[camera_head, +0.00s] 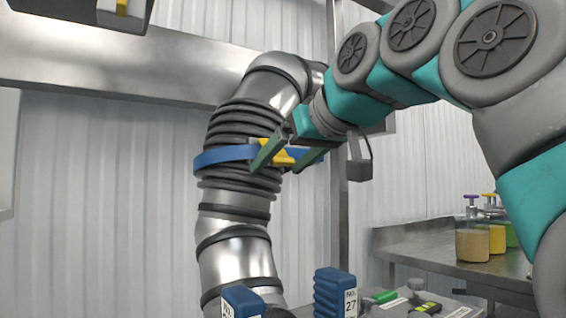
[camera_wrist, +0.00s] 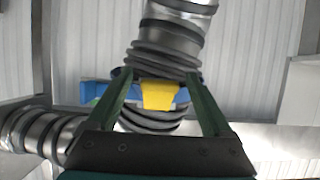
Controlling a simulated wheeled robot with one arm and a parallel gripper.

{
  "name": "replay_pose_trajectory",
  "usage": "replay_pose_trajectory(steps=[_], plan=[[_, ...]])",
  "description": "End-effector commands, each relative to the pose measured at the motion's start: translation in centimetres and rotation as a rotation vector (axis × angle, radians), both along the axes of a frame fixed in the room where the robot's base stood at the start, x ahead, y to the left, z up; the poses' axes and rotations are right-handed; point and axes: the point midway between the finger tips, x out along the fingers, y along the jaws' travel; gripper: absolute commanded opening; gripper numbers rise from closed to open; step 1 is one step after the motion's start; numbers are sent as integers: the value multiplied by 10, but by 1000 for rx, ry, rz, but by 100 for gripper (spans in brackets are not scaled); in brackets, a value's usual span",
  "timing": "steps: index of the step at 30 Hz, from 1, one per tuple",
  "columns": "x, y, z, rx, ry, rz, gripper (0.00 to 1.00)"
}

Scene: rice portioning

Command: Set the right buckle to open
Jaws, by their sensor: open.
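A yellow buckle (camera_head: 285,157) sits on a blue band (camera_head: 222,157) around a ribbed dark section of a metal duct (camera_head: 243,122). My gripper (camera_head: 274,170) is at this band, its green fingers apart. In the wrist view the yellow buckle (camera_wrist: 158,95) lies between the two open fingers (camera_wrist: 158,76), with a gap on each side. The blue band (camera_wrist: 95,92) runs behind the fingers. I cannot tell whether the buckle is latched, and the fingers partly cover it in the head view.
Another yellow part (camera_head: 122,6) shows on a grey fitting at the top left. A metal counter (camera_head: 430,246) with jars (camera_head: 472,245) stands at the right. A blue item labelled No. 27 (camera_head: 335,293) is below. A second duct (camera_wrist: 40,135) shows in the wrist view.

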Motion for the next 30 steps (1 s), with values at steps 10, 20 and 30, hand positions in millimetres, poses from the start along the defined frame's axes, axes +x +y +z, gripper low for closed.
replay_pose_trajectory(steps=[10,20,30], plan=[[-7,-5,4,1,-2,0,85],[-44,-30,24,1,-1,-1,85],[-59,-40,31,-1,2,0,85]])
